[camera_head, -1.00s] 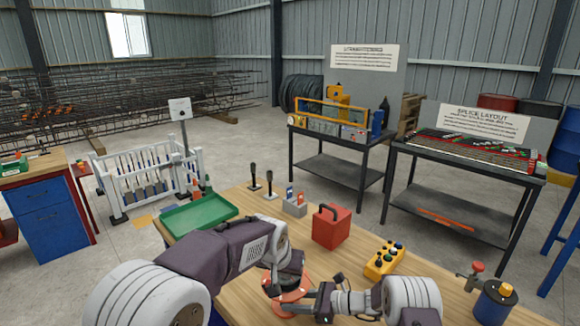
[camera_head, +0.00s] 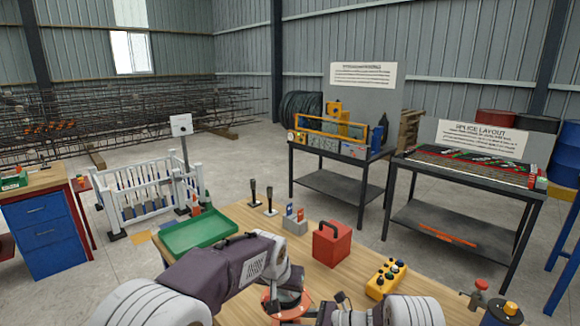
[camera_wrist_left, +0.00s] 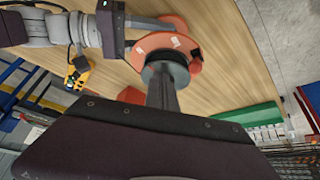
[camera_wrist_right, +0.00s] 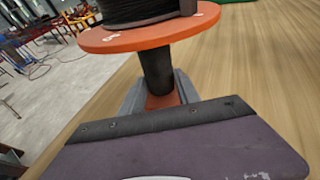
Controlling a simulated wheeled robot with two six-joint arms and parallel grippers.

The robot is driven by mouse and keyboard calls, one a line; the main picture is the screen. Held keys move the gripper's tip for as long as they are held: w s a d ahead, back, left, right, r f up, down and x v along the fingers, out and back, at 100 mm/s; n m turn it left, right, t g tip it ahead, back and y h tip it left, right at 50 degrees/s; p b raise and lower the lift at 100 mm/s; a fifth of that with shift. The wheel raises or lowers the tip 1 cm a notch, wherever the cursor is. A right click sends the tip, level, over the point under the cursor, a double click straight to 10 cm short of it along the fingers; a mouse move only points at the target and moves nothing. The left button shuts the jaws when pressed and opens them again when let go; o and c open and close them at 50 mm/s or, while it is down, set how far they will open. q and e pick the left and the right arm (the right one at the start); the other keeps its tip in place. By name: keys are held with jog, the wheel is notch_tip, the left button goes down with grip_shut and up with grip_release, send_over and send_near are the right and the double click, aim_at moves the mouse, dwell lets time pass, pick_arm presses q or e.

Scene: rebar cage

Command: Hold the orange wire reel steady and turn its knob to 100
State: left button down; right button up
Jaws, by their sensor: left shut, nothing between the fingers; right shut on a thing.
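The orange wire reel (camera_head: 269,303) stands on the wooden bench at the bottom of the head view, partly covered by my arms. In the left wrist view its orange flange (camera_wrist_left: 150,42) carries small white marks. My left gripper (camera_wrist_left: 162,72) is shut and empty, pointing down at the dark round hub; whether it touches is unclear, and no knob number is legible. The right wrist view shows the orange flange (camera_wrist_right: 150,36) with dark wire above and a dark stem below. My right gripper (camera_wrist_right: 161,100) is shut on the reel's lower part.
A green tray (camera_head: 201,235), red box (camera_head: 332,244) and yellow button box (camera_head: 386,279) stand on the bench (camera_head: 262,238).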

pick_arm(q)
jog(key=shift+w+a+f, duration=0.1)
jog(key=shift+w, duration=0.05)
pick_arm(e)
jog(key=shift+o, duration=0.2)
jog(key=shift+s, duration=0.1)
pick_arm(q)
jog(key=shift+a, duration=0.3)
jog(key=shift+w+a, duration=0.25)
jog(key=shift+a, duration=0.3)
pick_arm(e)
jog(key=shift+s+f, duration=0.1)
pick_arm(q)
jog(key=shift+s, duration=0.1)
dwell(0.3)
jog(key=shift+s+a, duration=0.1)
jog(key=shift+s, duration=0.15)
pick_arm(e)
jog(key=shift+c, duration=0.2)
pick_arm(q)
notch_tip(320, 180, up, 6)
jog(key=shift+f, duration=0.1)
jog(key=shift+r, duration=0.2)
pick_arm(e)
jog(key=shift+w, duration=0.2)
